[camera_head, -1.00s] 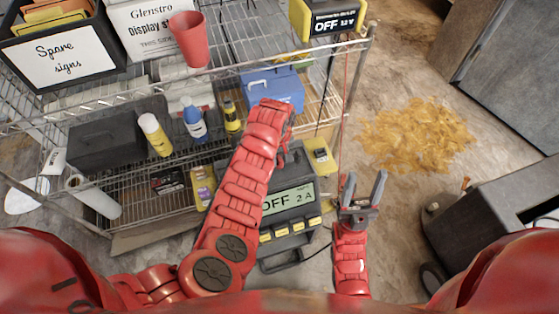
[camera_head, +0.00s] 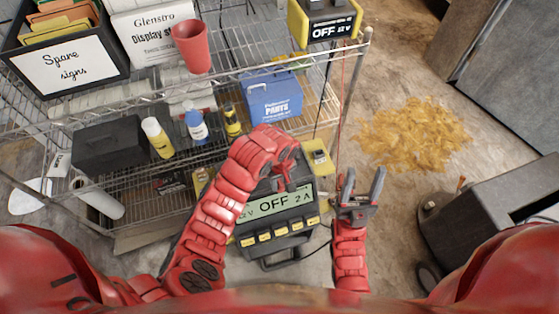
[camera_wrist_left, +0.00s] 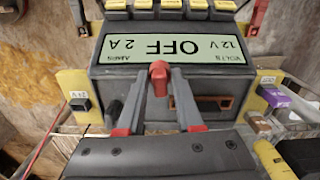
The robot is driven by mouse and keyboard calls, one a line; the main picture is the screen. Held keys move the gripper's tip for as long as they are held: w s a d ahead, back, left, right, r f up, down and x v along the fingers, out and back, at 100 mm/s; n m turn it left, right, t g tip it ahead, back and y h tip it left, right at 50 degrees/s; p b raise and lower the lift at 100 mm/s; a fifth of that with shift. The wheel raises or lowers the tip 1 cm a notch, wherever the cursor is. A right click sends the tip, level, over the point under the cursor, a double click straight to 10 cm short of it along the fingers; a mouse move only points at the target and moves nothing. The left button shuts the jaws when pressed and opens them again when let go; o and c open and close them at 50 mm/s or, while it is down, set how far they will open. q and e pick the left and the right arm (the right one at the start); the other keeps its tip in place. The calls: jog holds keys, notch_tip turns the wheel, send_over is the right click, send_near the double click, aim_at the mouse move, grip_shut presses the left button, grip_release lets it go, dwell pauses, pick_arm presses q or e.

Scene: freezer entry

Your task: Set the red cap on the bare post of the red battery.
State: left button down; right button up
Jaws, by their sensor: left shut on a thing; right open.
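In the left wrist view, my left gripper (camera_wrist_left: 158,88) is shut on the small red cap (camera_wrist_left: 158,72) at its fingertips. The cap shows in front of the dark charger (camera_wrist_left: 110,80), just below its "OFF" display (camera_wrist_left: 170,50) in the picture; whether it touches anything is unclear. In the head view my left gripper is partly hidden by its own wrist, above the charger (camera_head: 250,213). My right gripper (camera_head: 362,182) is open and empty, right of the charger. I cannot clearly make out the red battery or its bare post.
Yellow blocks flank the charger, one at its right (camera_head: 318,155). A wire shelf behind holds a blue case (camera_head: 272,97), bottles (camera_head: 158,138), a dark box (camera_head: 110,145) and a red cup (camera_head: 191,46). A yellow-brown spill (camera_head: 415,135) covers floor at the right.

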pick_arm(q)
jog(key=s+r+p, duration=0.4)
jog(key=s+p, duration=0.1)
jog(key=p, duration=0.1)
jog(key=shift+s+d+r, duration=0.2)
jog(key=shift+s+r, duration=0.05)
jog(key=shift+s, duration=0.05)
dwell(0.7)
